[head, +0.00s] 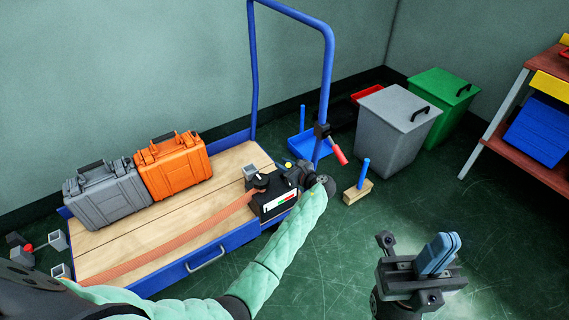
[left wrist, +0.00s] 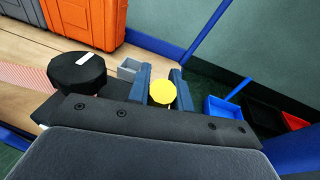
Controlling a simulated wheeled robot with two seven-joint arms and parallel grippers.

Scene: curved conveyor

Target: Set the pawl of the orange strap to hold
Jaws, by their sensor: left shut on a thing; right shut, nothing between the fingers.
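The orange strap (head: 170,235) runs flat across the wooden deck of a blue cart into a dark tensioner housing (head: 272,206) at the deck's right edge. The housing has a gauge strip with red and green. On it is a round black knob (head: 261,180) with a white mark, also in the left wrist view (left wrist: 77,71). A yellow knob (left wrist: 163,94) sits between the fingers of my left gripper (left wrist: 161,88), which is shut on it. Whether this knob is the pawl, and its setting, I cannot tell. My right gripper (head: 437,255) is shut and empty over the floor.
A grey case (head: 105,195) and an orange case (head: 173,167) stand on the deck's back side. The cart's blue handle frame (head: 328,80) rises behind the housing. A wooden block with a blue peg (head: 357,190) and bins (head: 395,130) stand right.

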